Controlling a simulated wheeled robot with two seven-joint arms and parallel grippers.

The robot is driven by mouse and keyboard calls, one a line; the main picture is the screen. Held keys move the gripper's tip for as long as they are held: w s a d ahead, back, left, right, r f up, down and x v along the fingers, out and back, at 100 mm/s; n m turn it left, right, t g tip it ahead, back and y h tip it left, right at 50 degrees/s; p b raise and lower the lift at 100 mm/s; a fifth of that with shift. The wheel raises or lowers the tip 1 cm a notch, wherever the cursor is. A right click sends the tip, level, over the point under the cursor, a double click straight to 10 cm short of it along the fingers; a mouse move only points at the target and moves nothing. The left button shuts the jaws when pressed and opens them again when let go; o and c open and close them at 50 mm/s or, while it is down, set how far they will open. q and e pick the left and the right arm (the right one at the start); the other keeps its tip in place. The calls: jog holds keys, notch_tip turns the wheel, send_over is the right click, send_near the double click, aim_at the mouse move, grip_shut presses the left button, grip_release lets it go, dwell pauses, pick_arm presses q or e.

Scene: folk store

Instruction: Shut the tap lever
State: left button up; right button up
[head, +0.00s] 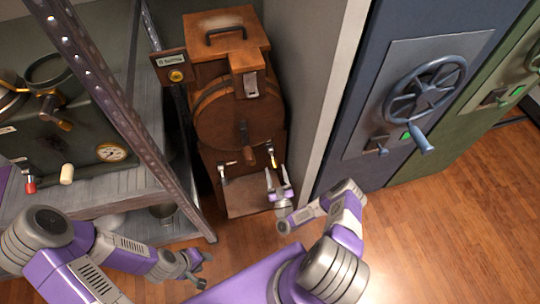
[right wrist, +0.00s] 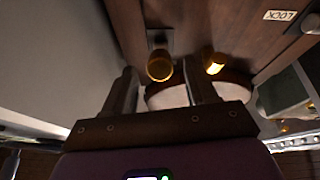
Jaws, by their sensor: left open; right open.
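A wooden cabinet with a round barrel-like front (head: 225,118) stands against the wall in the head view. A small brass tap lever (head: 271,156) is low on its right side. My right gripper (head: 276,172) is open just below this lever, its fingers pointing up toward it. In the right wrist view my open right gripper (right wrist: 157,92) has a brass-coloured knob (right wrist: 160,66) ahead of the gap between its fingers, apparently not gripped. A second brass piece (right wrist: 214,64) is to its right. My left gripper (head: 204,270) is open and empty low over the floor, away from the cabinet.
A metal shelf (head: 115,187) with a gauge-fitted machine (head: 70,140) is on the left. A pale wall edge (head: 335,100) stands close right of the cabinet. Blue (head: 440,75) and green lockers are further right. Wooden floor (head: 440,230) is clear at right.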

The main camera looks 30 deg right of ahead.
aim_at(273, 161)
jog(key=shift+b+x, duration=0.65)
jog(key=shift+x, duration=2.5)
jog(key=shift+r, duration=0.1)
grip_shut()
